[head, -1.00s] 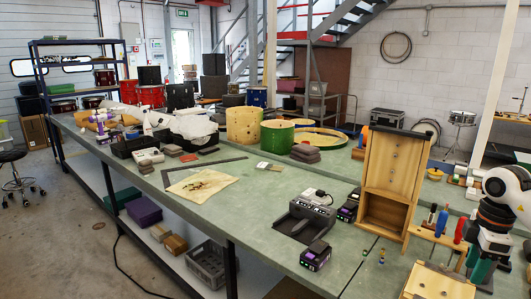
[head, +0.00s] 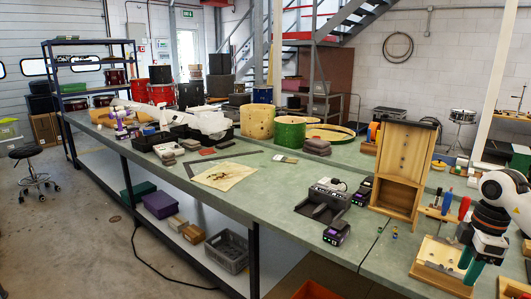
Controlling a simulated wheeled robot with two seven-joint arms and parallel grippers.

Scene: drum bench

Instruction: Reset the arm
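My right gripper (head: 470,266) is at the lower right, under my white and black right arm. Its two green fingers point down with a gap between them, and I see nothing held there. They are at the right side of a light wooden block (head: 441,256) with metal fittings on the bench. I cannot tell whether they touch it. My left gripper is not in view.
A wooden tool rack (head: 440,214) with screwdrivers stands behind the block. A tall wooden cabinet (head: 401,149) stands left of it. A black charger (head: 324,200) and drum shells (head: 257,121) are on the green bench (head: 268,215). The bench's front middle is clear.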

